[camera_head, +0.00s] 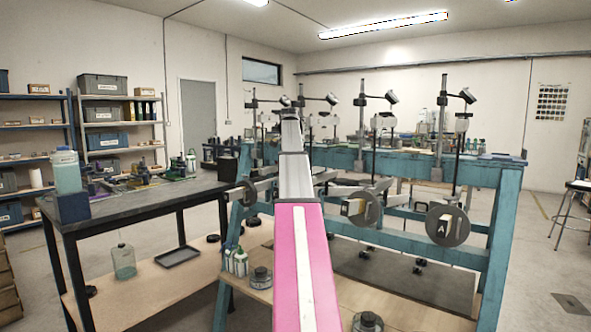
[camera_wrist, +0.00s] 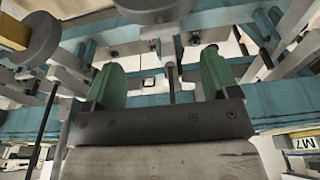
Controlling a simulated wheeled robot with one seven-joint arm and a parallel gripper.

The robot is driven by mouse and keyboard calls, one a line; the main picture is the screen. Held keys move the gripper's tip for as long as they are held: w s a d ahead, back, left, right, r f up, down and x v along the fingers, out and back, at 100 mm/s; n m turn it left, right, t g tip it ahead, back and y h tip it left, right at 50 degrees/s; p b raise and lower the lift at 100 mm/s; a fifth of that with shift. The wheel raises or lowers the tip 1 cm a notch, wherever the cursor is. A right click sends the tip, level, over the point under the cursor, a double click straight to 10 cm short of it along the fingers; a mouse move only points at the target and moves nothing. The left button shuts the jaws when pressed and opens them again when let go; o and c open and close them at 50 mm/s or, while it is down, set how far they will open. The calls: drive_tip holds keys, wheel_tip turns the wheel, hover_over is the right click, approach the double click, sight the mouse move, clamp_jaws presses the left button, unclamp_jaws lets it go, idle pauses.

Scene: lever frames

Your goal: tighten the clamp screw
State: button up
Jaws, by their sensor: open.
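My gripper (camera_wrist: 160,75) shows in the wrist view with its two green fingers spread apart and nothing gripped. A thin grey upright rod (camera_wrist: 171,82) shows between the fingers; I cannot tell its distance from them. I cannot single out the clamp screw in either view. The teal lever frame (camera_head: 340,158) carries several grey posts and lever arms. A round grey weight marked A (camera_head: 447,228) hangs at its right, and another round weight (camera_head: 364,211) sits left of it. In the head view my pink and white arm reaches to the frame and hides part of it; the gripper is not distinguishable there.
In the wrist view, a round weight (camera_wrist: 42,38) is at upper left and another (camera_wrist: 155,8) at the top edge, near the fingers. A dark bench (camera_head: 150,199) with a bottle (camera_head: 66,171) stands at left. A lower shelf (camera_head: 150,285) holds a tray and jars.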

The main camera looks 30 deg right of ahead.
drive_tip(key=r, duration=0.4)
drive_tip(key=shift+s+a, duration=0.15)
drive_tip(key=shift+a, duration=0.2)
drive_tip(key=shift+s, duration=0.1)
